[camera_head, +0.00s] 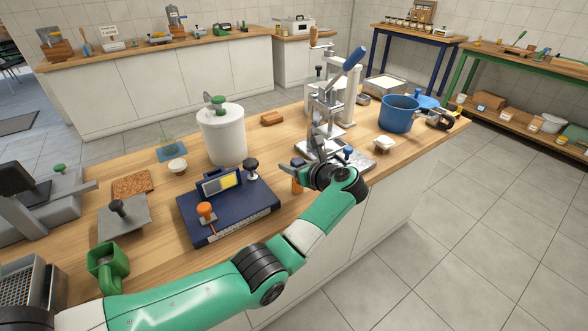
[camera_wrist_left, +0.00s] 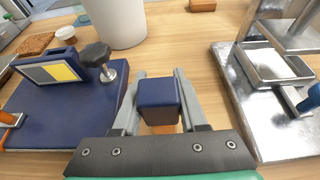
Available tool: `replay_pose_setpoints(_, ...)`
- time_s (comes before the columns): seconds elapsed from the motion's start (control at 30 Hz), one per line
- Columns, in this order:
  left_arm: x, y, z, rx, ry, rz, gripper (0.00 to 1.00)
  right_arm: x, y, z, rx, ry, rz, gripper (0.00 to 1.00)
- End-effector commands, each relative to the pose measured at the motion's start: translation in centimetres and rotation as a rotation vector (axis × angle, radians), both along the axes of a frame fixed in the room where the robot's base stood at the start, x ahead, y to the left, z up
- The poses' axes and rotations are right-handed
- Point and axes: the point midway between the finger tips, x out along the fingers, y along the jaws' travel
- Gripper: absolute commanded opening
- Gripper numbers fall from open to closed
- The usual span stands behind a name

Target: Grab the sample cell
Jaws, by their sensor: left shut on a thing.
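My left gripper (camera_head: 298,170) is over the wooden worktop between the navy instrument and the steel press. Its fingers are shut on a small block with a dark blue top (camera_wrist_left: 158,95), apparently the sample cell. In the head view the cell's orange lower part (camera_head: 297,186) shows below the fingers. Whether its underside touches the worktop cannot be told. My right gripper is not in view.
The steel lever press (camera_head: 328,125) stands close to the gripper's right; its metal base (camera_wrist_left: 240,95) is near in the wrist view. A white canister (camera_head: 222,138) stands behind. A blue pot (camera_head: 398,115) is farther right. A green holder (camera_head: 108,268) stands at front left.

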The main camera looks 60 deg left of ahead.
Motion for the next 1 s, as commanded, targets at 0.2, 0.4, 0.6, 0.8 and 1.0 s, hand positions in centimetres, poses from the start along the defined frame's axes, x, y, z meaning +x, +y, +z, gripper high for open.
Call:
replay_pose_setpoints(0.2, 0.0, 0.0, 3.3, 0.001, -0.002, 0.000, 0.00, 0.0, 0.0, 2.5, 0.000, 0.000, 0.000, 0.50)
replay_pose_setpoints(0.4, -1.4, -3.3, 8.2, 0.002, -0.007, -0.005, 0.00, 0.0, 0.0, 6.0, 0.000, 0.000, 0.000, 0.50)
replay_pose_setpoints(0.6, -3.9, -8.3, 11.3, 0.001, -0.003, -0.005, 0.00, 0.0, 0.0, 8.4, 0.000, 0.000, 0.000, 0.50)
replay_pose_setpoints(0.8, -5.6, -11.6, 12.7, 0.000, -0.001, -0.003, 0.00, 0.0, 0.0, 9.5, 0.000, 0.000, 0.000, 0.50)
replay_pose_setpoints(1.0, -6.2, -12.6, 12.9, 0.000, 0.000, -0.001, 0.00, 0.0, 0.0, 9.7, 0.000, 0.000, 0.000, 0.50)
